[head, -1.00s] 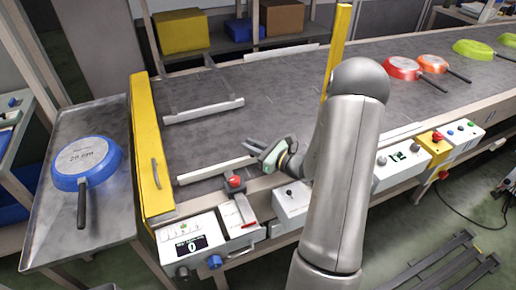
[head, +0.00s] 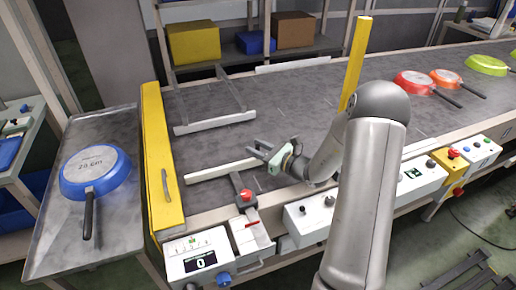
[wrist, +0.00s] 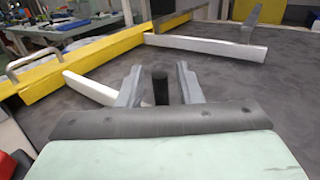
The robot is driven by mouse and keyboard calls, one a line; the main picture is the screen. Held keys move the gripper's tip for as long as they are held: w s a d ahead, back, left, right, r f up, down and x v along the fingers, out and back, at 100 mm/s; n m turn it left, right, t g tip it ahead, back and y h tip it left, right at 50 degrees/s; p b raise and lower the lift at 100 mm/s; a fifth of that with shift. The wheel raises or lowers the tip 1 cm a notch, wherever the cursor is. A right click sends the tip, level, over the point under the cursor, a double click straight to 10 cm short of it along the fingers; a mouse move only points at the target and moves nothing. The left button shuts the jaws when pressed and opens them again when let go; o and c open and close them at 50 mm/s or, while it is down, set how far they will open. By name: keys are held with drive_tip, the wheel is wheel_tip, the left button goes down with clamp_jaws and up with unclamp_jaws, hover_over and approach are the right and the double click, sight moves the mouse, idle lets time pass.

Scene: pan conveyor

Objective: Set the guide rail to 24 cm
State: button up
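The guide rails are two white bars over the grey belt: a near one (head: 222,171) and a far one (head: 215,123). They also show in the wrist view, near (wrist: 92,88) and far (wrist: 205,47). A red knob (head: 245,195) sits on a bracket at the belt's front edge, by a white plate with a red mark (head: 252,223). My gripper (head: 262,149) is above the belt at the near rail's right end, fingers pointing left. In the wrist view its fingers (wrist: 158,82) stand apart, with a dark upright cylinder between them; I cannot tell what it is.
A control box (head: 198,258) with a display reading 0 and a blue knob stands at front left. A yellow side wall (head: 160,160) bounds the belt; a yellow post (head: 357,65) stands right. A blue pan (head: 95,172) marked 28 cm lies on the left table.

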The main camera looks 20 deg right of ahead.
drive_tip(key=b+v, duration=0.1)
drive_tip(key=v, duration=1.6)
drive_tip(key=shift+s+d+b, duration=0.1)
drive_tip(key=shift+d+b, duration=0.05)
drive_tip(key=shift+b, duration=0.25)
drive_tip(key=s+a+r+n+g+p, duration=0.1)
drive_tip(key=s+a+r+n+g, duration=0.1)
drive_tip(key=s+a+n+g, duration=0.25)
drive_tip(key=s+a+r+n+g, duration=0.1)
drive_tip(key=s+a+n+g, duration=0.1)
drive_tip(key=a+n+g, duration=0.45)
drive_tip(key=s+a+r+n+g+p, duration=0.1)
drive_tip(key=s+a+r+n+g, duration=0.2)
drive_tip(key=a, duration=0.5)
drive_tip(key=s+d+r+n+h+p, duration=0.1)
drive_tip(key=s+r+n+h+p, duration=0.1)
drive_tip(key=s+n+h, duration=0.8)
drive_tip(key=s+n, duration=0.1)
drive_tip(key=n, duration=0.4)
drive_tip(key=shift+d+h, duration=0.15)
drive_tip(key=shift+h, duration=0.15)
